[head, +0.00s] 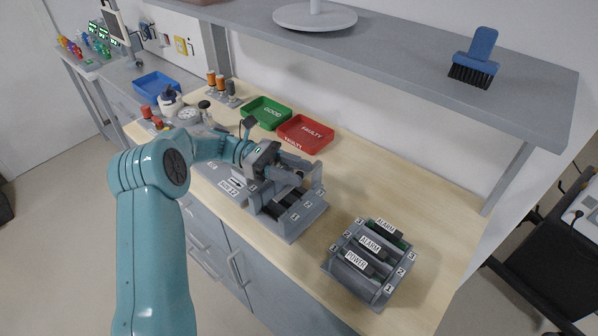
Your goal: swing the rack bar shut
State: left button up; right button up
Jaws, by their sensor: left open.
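A grey slotted rack (293,234) with numbered slots and dark gaps stands on the wooden bench in the middle. My left gripper (298,183) is over its back left part, with its jaws open. The gripper and wrist cover part of the rack. Grey upright parts of the rack show just behind the gripper. I cannot clearly tell which of them is the rack bar, how far it is swung, or whether the fingers touch it. My right gripper is not in view.
A second rack (345,281) at the right holds modules labelled POWER and ALARM. Green GOOD (250,117) and red FAULTY (318,148) trays lie behind. A grey shelf (400,55) with a blue brush (477,56) overhangs the back. Bench between the racks and shelf is clear.

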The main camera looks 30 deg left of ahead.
pick_arm(q)
jog(key=a, duration=0.6)
jog(key=shift+s+a+b, duration=0.3)
jog(key=shift+s, duration=0.1)
jog(key=shift+d, duration=0.25)
jog(key=shift+a, duration=0.15)
jog(key=shift+s, duration=0.1)
